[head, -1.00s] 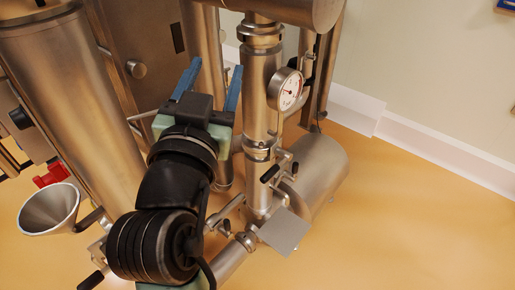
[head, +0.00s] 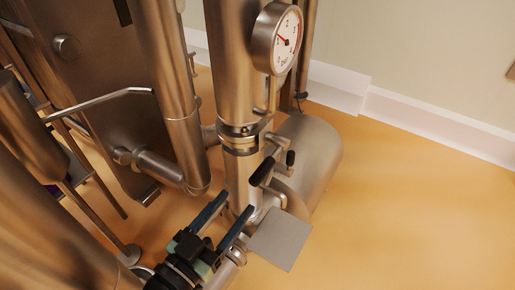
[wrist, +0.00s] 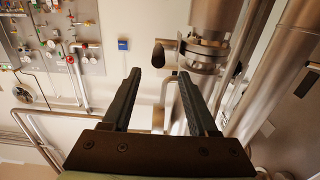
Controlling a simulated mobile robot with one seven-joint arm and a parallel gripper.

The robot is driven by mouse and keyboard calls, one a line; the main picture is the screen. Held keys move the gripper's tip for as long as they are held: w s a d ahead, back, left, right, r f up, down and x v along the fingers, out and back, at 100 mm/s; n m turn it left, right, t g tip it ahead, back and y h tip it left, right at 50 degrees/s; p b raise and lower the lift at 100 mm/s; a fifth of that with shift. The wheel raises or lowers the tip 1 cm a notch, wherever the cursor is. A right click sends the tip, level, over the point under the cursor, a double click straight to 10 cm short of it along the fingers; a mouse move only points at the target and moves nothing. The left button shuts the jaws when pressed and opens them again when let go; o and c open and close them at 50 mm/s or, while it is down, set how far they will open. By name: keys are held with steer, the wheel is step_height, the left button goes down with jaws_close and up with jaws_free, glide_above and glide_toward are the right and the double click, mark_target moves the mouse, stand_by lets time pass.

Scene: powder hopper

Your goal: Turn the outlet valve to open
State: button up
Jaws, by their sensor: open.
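The vertical steel column (head: 232,70) has a valve with a black-gripped lever (head: 262,172) near its lower end, just under a clamp ring. No label shows that this is the outlet valve. My gripper (head: 237,202) is open and empty, below and left of the lever in the head view, with its fingers pointing toward the column foot. In the wrist view, a black-tipped handle (wrist: 159,53) on a pipe fitting appears just above the gap between my open fingertips (wrist: 158,72). It looks apart from both fingers.
A round dial gauge (head: 285,40) is on the column above. A second black knob (head: 290,158) and a horizontal steel cylinder (head: 315,150) are behind the lever. A flat grey plate (head: 281,240) is right of my gripper. Open orange floor (head: 420,210) lies to the right.

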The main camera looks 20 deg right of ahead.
mark_target(267, 166)
steer(key=x, duration=1.2)
steer(key=shift+w+d, duration=0.15)
steer(key=shift+d, duration=0.2)
steer(key=shift+c, duration=0.2)
jaws_close()
stand_by(0.6)
